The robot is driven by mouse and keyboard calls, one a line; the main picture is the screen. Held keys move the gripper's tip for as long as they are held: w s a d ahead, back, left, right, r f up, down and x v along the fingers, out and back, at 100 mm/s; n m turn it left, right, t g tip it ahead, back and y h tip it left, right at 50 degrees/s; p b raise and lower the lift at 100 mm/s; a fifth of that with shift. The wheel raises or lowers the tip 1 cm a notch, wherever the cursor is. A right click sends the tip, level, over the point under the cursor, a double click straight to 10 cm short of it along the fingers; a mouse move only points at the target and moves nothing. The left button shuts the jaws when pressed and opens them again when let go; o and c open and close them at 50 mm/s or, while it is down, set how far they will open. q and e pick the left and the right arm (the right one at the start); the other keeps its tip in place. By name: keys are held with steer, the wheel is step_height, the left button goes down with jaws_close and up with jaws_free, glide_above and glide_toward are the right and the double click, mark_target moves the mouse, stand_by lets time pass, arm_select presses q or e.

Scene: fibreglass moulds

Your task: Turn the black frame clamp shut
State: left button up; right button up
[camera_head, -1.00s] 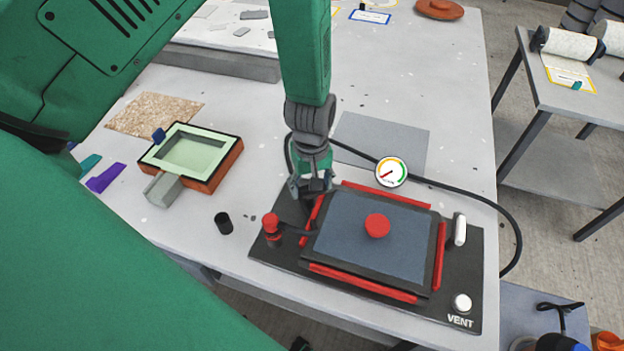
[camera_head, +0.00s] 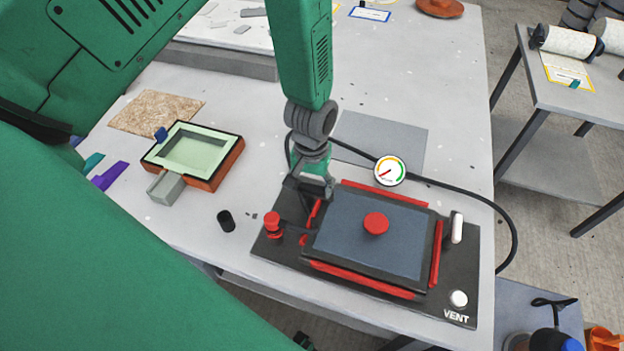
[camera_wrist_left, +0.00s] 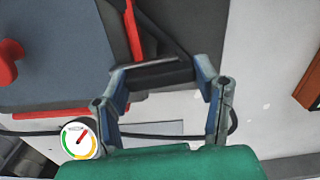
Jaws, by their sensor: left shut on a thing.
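The black frame (camera_head: 330,262) with red edge strips lies on a dark base plate on the table. A blue-grey panel (camera_head: 352,238) with a red round knob (camera_head: 376,223) fills its middle. My left gripper (camera_head: 318,192) is at the frame's back left corner. In the left wrist view its fingers (camera_wrist_left: 162,78) are shut on a black bar-like piece, the black frame clamp (camera_wrist_left: 158,73), beside a red strip. The gripper hides most of the clamp in the head view. My right gripper is not in view.
A red-topped post (camera_head: 272,222) stands at the plate's left. A gauge (camera_head: 389,171) with a black hose is behind the frame. A white-handled lever (camera_head: 457,228) and a white VENT button (camera_head: 459,298) are at the right. A black cup (camera_head: 226,221) and green mould (camera_head: 196,152) stand left.

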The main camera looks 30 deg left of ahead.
arm_select(q)
steer(key=shift+w+r, duration=0.1)
steer(key=shift+w, duration=0.25)
steer(key=o, duration=1.2)
steer(key=shift+s, duration=0.1)
step_height(320, 180, up, 12)
steer(key=shift+f, duration=0.2)
